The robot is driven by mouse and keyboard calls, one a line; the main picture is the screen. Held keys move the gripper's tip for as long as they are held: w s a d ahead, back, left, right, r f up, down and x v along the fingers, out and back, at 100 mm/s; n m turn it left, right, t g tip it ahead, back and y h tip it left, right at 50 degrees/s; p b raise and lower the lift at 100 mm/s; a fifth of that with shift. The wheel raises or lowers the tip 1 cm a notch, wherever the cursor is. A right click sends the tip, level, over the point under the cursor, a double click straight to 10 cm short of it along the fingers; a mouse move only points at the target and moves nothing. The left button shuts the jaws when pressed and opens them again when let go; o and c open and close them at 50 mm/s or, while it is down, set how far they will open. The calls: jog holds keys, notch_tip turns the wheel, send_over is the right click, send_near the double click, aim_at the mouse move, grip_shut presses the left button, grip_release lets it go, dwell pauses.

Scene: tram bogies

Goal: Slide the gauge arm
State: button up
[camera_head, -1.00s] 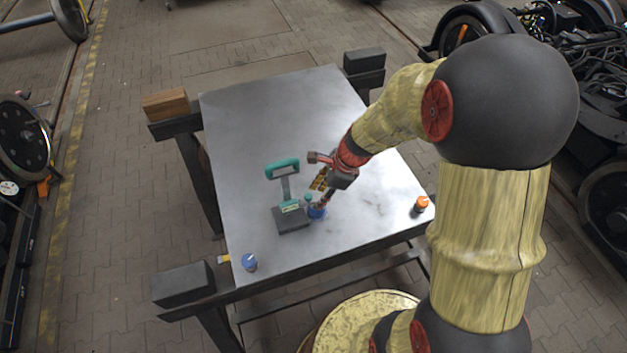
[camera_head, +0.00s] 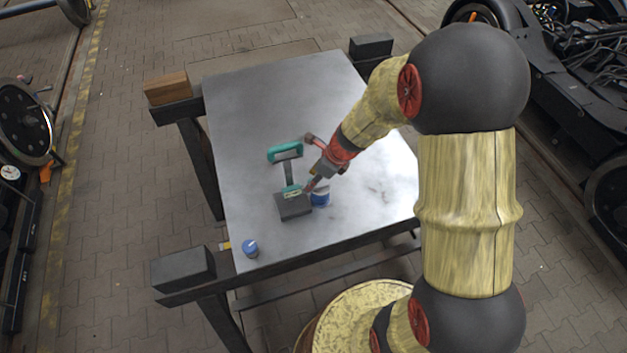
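The gauge on the metal table has a dark grey block (camera_head: 293,207) at its near end. A narrow grey arm (camera_head: 288,173) runs from the block away from me to a teal handle (camera_head: 285,152). A small teal and yellowish part (camera_head: 292,191) sits at the arm's near end. My gripper (camera_head: 309,188) is just right of this part, pointing down and left. I cannot tell if it touches the gauge, and its fingers are too small to tell open from shut.
A blue and white container (camera_head: 320,197) stands close right of the block, partly behind my gripper. A blue-topped container (camera_head: 250,248) stands near the table's front left corner. The far part of the metal tabletop (camera_head: 275,90) is clear.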

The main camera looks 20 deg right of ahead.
jog(key=shift+c, duration=1)
jog(key=c, duration=0.7)
grip_shut()
